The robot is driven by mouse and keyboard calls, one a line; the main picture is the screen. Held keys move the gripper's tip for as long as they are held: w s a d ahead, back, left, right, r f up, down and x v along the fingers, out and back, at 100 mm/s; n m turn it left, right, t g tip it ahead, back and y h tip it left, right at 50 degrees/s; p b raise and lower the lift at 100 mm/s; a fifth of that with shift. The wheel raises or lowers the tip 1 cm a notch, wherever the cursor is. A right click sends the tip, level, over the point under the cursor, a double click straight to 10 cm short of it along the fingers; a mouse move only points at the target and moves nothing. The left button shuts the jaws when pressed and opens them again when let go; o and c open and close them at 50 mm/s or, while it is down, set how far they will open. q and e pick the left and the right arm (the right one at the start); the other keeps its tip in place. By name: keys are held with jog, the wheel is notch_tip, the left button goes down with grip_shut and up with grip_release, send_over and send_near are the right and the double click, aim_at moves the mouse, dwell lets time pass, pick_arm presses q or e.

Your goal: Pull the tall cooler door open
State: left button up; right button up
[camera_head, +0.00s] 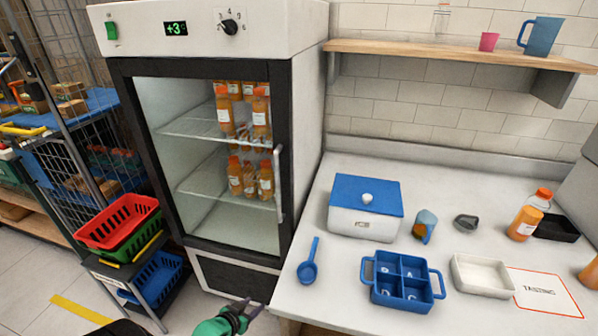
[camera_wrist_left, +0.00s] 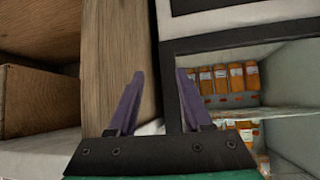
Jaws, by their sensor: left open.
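The tall cooler (camera_head: 215,22) stands left of the counter with its black-framed glass door (camera_head: 230,200) closed. A vertical metal handle (camera_head: 278,185) runs along the door's right side. Bottles of orange juice (camera_head: 250,180) show on the shelves inside. My left gripper (camera_head: 252,306), green with purple fingers, is low in front of the cooler, below the handle and apart from it. In the left wrist view its fingers (camera_wrist_left: 158,76) are spread and empty, with a dark frame edge (camera_wrist_left: 172,90) and bottles (camera_wrist_left: 228,80) beyond. My right gripper is not in view.
The white counter (camera_head: 320,270) on the right holds a blue-lidded box (camera_head: 365,195), a blue scoop (camera_head: 309,265) and a blue divided tray (camera_head: 400,283). Stacked red and green baskets (camera_head: 118,222) stand at the cooler's left. Floor shows at the lower left.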

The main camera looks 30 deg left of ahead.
pick_arm(q)
jog(key=w+a+r+t, duration=0.2)
jog(key=w+r, duration=0.1)
jog(key=r, duration=0.4)
jog(key=w+a+r+t, duration=0.1)
jog(key=w+r, duration=0.1)
jog(key=r, duration=0.5)
jog(key=t+p, duration=0.2)
jog(key=t, duration=0.3)
send_near(276, 175)
jog(key=w+a+p, duration=0.1)
jog(key=w+p, duration=0.1)
jog(key=w, duration=0.8)
jog(key=shift+w+y, duration=0.35)
jog(key=shift+y, duration=0.05)
jog(key=shift+a, duration=0.1)
grip_shut()
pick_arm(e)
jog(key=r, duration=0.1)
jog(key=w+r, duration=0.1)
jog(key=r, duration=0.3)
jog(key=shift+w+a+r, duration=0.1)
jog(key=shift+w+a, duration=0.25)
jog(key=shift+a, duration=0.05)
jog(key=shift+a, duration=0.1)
